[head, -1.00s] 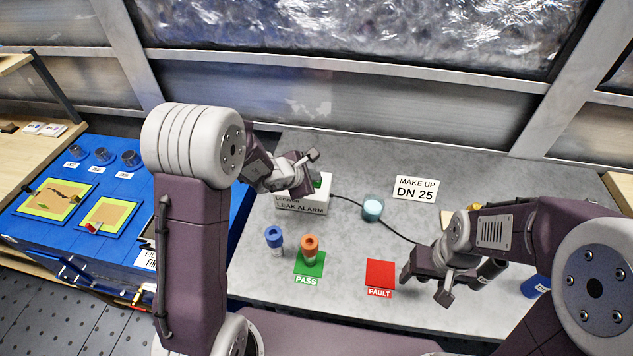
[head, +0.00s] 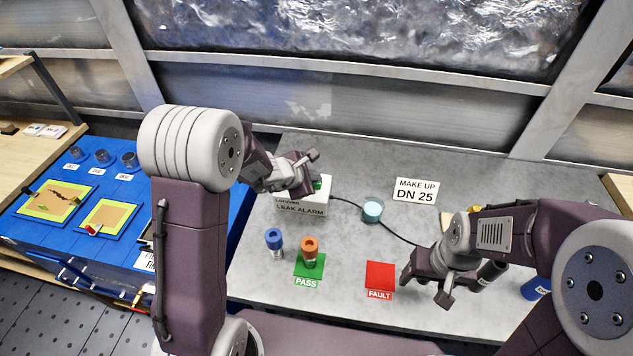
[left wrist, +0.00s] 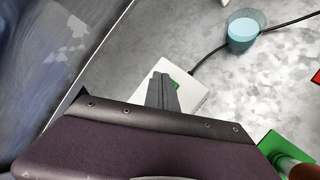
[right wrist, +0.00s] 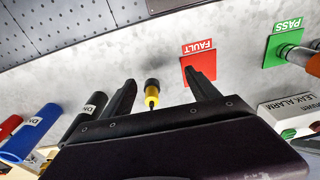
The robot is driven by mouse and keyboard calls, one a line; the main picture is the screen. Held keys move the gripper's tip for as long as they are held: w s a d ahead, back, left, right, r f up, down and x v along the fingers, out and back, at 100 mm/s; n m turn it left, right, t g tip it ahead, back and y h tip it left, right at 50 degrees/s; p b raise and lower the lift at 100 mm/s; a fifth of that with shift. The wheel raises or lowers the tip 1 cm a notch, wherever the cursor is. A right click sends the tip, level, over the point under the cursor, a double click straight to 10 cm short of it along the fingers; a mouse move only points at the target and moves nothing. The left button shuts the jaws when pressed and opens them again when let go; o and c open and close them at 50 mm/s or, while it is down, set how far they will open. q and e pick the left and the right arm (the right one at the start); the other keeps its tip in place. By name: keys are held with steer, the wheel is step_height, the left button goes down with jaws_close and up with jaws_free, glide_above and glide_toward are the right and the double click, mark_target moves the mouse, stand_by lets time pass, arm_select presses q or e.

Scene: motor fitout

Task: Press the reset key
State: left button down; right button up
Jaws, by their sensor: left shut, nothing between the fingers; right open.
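The white leak alarm box (head: 303,207) stands at the back of the grey bench, and a green key (head: 318,184) shows on its top, partly hidden by my left gripper. My left gripper (head: 312,160) is shut and empty, low over the box. In the left wrist view the shut fingers (left wrist: 162,90) cover part of the box (left wrist: 190,100), with the green key (left wrist: 174,84) beside them; I cannot tell whether they touch it. The box also shows in the right wrist view (right wrist: 290,112). My right gripper (head: 424,286) is open and empty over the front right of the bench.
A light-blue cup-like cylinder (head: 372,211) stands right of the box, near a black cable. An orange-topped fitting (head: 310,250) stands on the green PASS pad (head: 301,270), with a blue-topped one (head: 274,242) beside it. The red FAULT pad (head: 380,275) is empty.

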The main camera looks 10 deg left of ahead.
arm_select(q)
steer(key=shift+r, duration=0.35)
step_height(320, 180, up, 5)
steer(key=p, duration=0.4)
steer(key=shift+r, duration=0.1)
stand_by(0.3)
stand_by(0.4)
